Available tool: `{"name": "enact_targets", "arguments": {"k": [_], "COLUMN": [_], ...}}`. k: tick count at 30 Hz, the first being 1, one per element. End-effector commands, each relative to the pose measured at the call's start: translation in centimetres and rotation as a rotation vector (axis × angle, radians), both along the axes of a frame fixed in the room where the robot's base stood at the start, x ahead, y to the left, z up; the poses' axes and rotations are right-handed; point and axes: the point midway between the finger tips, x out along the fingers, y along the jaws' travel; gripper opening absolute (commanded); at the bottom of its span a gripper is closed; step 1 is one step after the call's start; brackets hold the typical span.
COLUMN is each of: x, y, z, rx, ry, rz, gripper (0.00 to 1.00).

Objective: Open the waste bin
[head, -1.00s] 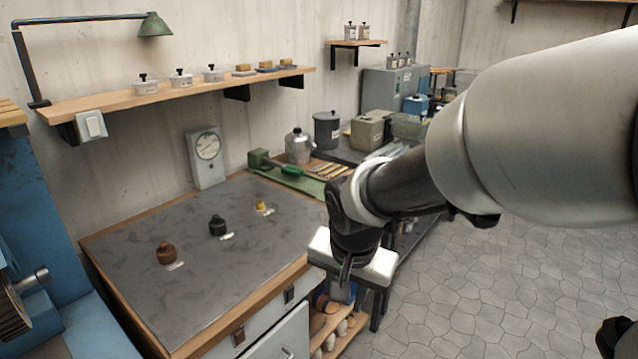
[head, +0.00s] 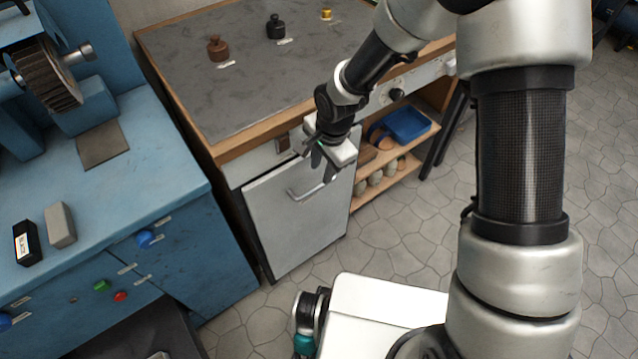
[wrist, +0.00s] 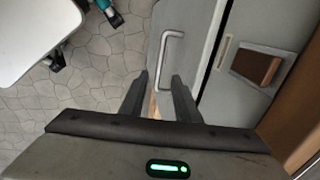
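No thing is marked as a waste bin. A closed-looking light grey front panel (head: 290,225) with a bar handle (head: 302,193) is set under the dark-topped bench, and I cannot tell whether it is the bin's front. The panel (wrist: 202,28) and its handle (wrist: 165,55) also show in the wrist view. My gripper (head: 322,168) is open and empty, just above and right of the handle in the head view. In the wrist view my gripper's fingers (wrist: 160,78) are apart, pointing towards the handle's lower end, with nothing between them.
The bench top (head: 235,95) holds small brown, black and yellow items. Open shelves (head: 385,178) with a blue tray (head: 406,124) are right of the panel. A blue workbench (head: 120,190) with a brush wheel (head: 48,78) is at left. Stone floor (head: 400,235) before the panel is clear.

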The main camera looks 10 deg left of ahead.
Motion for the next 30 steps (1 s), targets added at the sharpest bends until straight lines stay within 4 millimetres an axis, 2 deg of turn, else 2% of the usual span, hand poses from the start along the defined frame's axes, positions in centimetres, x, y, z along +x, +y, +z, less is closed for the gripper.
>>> {"name": "enact_targets", "arguments": {"k": [1,6,12,17,25,30], "x": [0.0,0.4,0.8,1.0,1.0,1.0], "y": [0.1,0.6,1.0,1.2,1.2,1.1], "z": [-1.5,-4.9,-7.4,-8.1,-8.2,-8.2], "rx": [-0.002,-0.001,-0.002,0.000,0.000,0.000], "ry": [0.004,0.003,0.001,0.000,0.000,0.000], "rz": [0.001,0.001,0.002,0.000,0.000,0.000], "gripper": [0.29,0.29,0.29,0.29,0.29,0.01]}}
